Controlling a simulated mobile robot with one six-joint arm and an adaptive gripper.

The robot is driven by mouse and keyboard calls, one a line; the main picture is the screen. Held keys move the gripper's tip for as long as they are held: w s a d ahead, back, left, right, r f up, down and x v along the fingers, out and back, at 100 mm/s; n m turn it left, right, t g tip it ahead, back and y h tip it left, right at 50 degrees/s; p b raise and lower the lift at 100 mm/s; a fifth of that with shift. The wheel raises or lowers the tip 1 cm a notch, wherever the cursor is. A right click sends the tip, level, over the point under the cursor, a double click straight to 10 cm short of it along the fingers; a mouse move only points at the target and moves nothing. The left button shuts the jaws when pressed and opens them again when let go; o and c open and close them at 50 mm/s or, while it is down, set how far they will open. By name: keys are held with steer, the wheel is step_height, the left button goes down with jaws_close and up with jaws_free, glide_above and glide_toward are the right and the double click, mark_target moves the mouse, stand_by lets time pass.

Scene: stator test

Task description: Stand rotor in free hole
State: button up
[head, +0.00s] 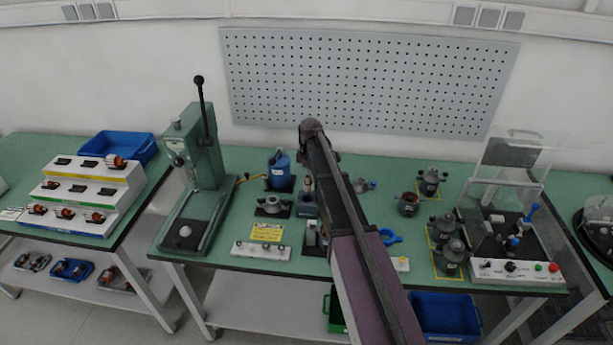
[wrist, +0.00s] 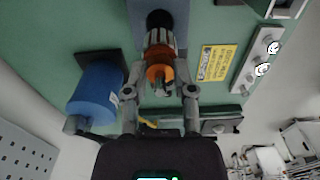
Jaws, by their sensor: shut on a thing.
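In the wrist view, the rotor (wrist: 160,58) has a silver ribbed body, an orange winding and a short shaft end towards the camera. My gripper (wrist: 160,90) is shut on the rotor at its winding end, one finger on each side. The rotor's far end points at a dark round opening (wrist: 160,18) in a grey-blue block (wrist: 178,8). I cannot tell whether that end is inside the opening or just above it. In the head view, the block (head: 308,210) stands mid-bench, and my arm hides most of my gripper.
A blue cylinder (wrist: 96,95) on a dark base stands close beside the block; it also shows in the head view (head: 279,165). A yellow label (head: 267,231) and a white strip (head: 261,250) lie in front. A green press (head: 203,155) stands left, a tiered rack (head: 88,190) with rotors farther left.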

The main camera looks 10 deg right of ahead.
mark_target(308, 190)
steer(key=shift+f, duration=0.2)
stand_by(0.3)
steer(key=shift+f+b, duration=1.75)
steer(key=shift+b, duration=0.2)
steer(key=shift+f, duration=0.2)
steer(key=shift+f+b, duration=1.25)
steer(key=shift+b, duration=0.2)
steer(key=o, duration=1)
